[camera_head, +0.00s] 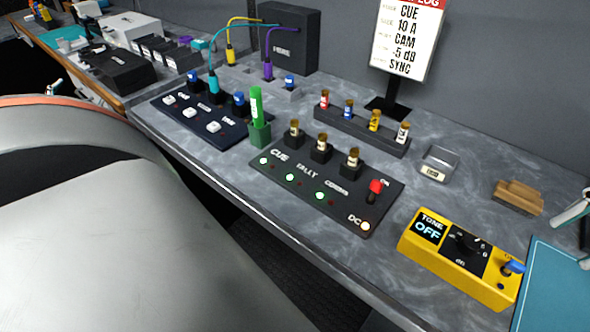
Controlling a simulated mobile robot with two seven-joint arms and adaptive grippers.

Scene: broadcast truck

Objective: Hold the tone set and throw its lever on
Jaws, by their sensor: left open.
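The tone set (410,248) is a yellow box on the counter at the lower right. Its display (428,229) reads TONE OFF, and a black knob (465,242) sits in the middle of its top. Its blue-tipped lever (513,267) is at the right end. A small part of my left gripper (54,88) shows at the far left, away from the set, and is open. Part of my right gripper (573,208) shows at the right edge, above and apart from the set. The rest of it is cut off, so its opening cannot be told.
A cue panel (285,208) with lit green lamps and a red-capped switch lies left of the set. A teal mat (560,290) lies to its right. A brown block (518,197) and a small clear tray (438,163) are behind it. A sign (407,38) stands farther back.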

